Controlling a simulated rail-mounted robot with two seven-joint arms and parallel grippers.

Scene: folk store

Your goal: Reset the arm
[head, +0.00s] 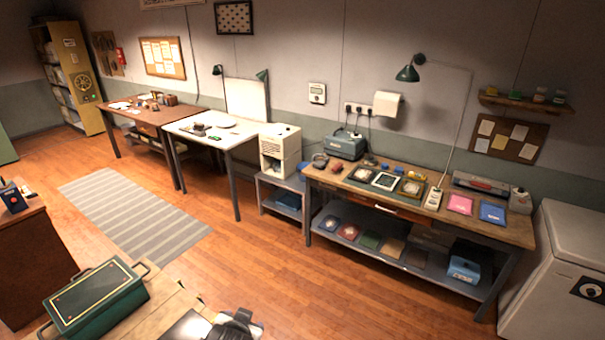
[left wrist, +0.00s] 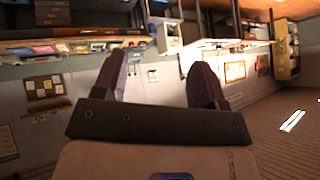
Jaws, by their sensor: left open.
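My left gripper (left wrist: 160,66) shows in the left wrist view with its two dark fingers spread apart. No object is between them. The wrist picture is turned over, with the benches at the top and the wall beyond the fingers. The fingers appear clear of the furniture. A dark form (head: 236,327) is cut off at the bottom edge of the head view; I cannot tell whether it is part of my arm. My right gripper is in neither view.
A green case (head: 97,300) stands on a wooden surface at the lower left. A long workbench (head: 410,205) with trays and devices lines the wall, beside a white cabinet (head: 560,265). A white table (head: 205,135) stands further left. The wooden floor (head: 270,260) between is open, with a striped rug (head: 130,215).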

